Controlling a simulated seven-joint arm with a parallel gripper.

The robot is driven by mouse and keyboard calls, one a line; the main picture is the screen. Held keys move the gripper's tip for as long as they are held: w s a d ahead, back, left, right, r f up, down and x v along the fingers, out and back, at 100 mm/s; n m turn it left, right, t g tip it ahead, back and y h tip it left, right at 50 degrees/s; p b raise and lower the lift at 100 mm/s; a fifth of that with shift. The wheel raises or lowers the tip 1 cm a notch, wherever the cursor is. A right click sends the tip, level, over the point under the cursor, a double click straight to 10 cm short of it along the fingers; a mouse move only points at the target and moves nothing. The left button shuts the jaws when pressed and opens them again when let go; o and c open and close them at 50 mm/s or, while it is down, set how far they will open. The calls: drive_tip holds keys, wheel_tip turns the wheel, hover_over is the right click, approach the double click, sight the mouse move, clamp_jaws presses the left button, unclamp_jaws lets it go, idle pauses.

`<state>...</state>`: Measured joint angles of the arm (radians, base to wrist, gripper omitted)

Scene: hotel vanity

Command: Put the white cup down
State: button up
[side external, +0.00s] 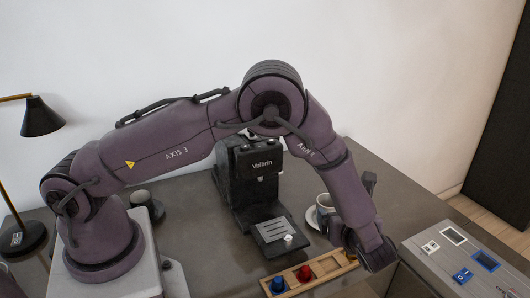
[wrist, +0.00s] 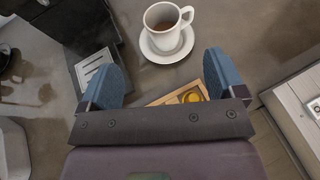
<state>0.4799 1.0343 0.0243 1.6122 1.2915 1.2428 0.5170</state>
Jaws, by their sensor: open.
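The white cup (wrist: 166,25) holds brown liquid and stands upright on a white saucer (wrist: 150,50) in the wrist view, its handle pointing up and right. In the side view the cup (side external: 325,204) is partly hidden behind my arm, right of the coffee machine. My gripper (wrist: 166,80) is open with blue-padded fingers apart and nothing between them. The cup lies beyond the fingertips, not touching them. In the side view my gripper (side external: 370,258) hangs at the right end of the wooden tray; its fingers are hard to make out there.
A black coffee machine (side external: 256,175) stands left of the cup. A wooden tray (side external: 297,285) with blue, red and yellow pieces lies in front. A grey switch panel (side external: 465,260) is at right. A dark cup (side external: 141,197) and a lamp (side external: 41,118) are at left.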

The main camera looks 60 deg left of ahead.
drive_tip(key=s+a+r+n+g+h, duration=0.2)
drive_tip(key=s+a+r+n, duration=0.1)
drive_tip(key=s+r+n, duration=0.4)
drive_tip(key=s+a+r+n+g+h, duration=0.2)
drive_tip(key=a+r+n+h, duration=0.15)
drive_tip(key=r, duration=0.65)
drive_tip(key=s+r+n+t+h, duration=0.2)
drive_tip(key=s+r+n+h, duration=0.1)
drive_tip(key=s+n, duration=0.3)
drive_tip(key=s+d+r+n+t+h, duration=0.1)
drive_tip(key=s+r+n+h, duration=0.3)
drive_tip(key=s, duration=0.6)
drive_tip(key=shift+s+d+r+n+t, duration=0.3)
drive_tip(key=shift+r+n+t, duration=0.1)
drive_tip(key=shift+n+t, duration=0.5)
